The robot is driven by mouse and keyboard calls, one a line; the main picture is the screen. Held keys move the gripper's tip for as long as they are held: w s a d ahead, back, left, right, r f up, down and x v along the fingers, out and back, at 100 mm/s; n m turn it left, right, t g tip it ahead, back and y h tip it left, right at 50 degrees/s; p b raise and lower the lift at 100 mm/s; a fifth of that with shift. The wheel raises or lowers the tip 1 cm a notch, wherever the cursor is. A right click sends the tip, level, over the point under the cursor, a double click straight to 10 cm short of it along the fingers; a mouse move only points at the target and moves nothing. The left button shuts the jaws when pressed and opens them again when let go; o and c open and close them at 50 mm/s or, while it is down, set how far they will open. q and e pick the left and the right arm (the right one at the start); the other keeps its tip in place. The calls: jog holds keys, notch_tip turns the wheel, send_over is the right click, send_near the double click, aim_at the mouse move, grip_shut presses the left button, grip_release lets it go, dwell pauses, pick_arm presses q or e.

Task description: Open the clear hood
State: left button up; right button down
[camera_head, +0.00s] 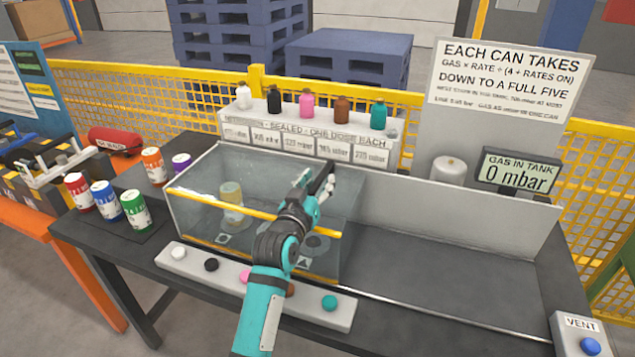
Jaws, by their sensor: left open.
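The clear hood (195,215) is a see-through box on the left half of the dark bench, with a yellow bar (215,203) across its front. It looks closed down over its contents. A yellow-banded can (231,203) stands inside it, seen through the clear wall. My left gripper (317,178) is teal and black, open and empty, in front of or above the right part of the hood. I cannot tell whether it touches the hood. My left forearm and wrist hide part of the hood's front and the bar. My right gripper is not in view.
A button strip (215,271) lies along the bench's front. Several coloured cans, one a green can (136,209), stand at left. Bottles stand on a labelled rack (315,143) behind. A display (517,173) reads 0 mbar; a VENT box (583,333) is at right. The bench's right half is clear.

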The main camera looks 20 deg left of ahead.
pick_arm(q)
grip_shut()
dwell(0.5)
